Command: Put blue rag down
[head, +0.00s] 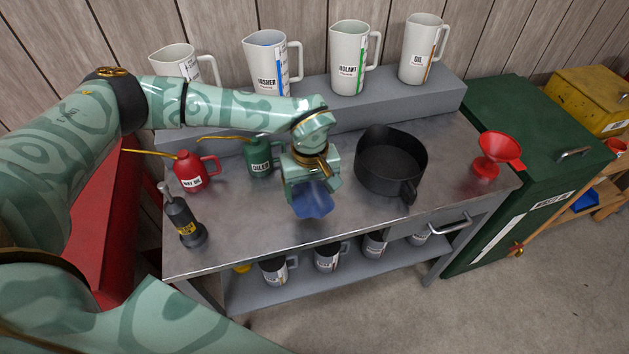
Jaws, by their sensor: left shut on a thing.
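The blue rag (311,199) hangs from my left gripper (309,185), which is shut on it. The gripper points down over the middle of the grey metal workbench (262,227). The rag shows below the jaws as a small crumpled blue piece; its upper part is hidden by the gripper. I cannot tell for sure whether its lower edge touches the bench top. Another green arm link of mine crosses the lower left, but my right gripper is not in view.
A black pan (391,165) stands right of the gripper and a green oiler (259,158) just left. A red oil can (190,172), a black pump bottle (182,219) and a red funnel (498,152) also stand on the bench. Its front middle is bare.

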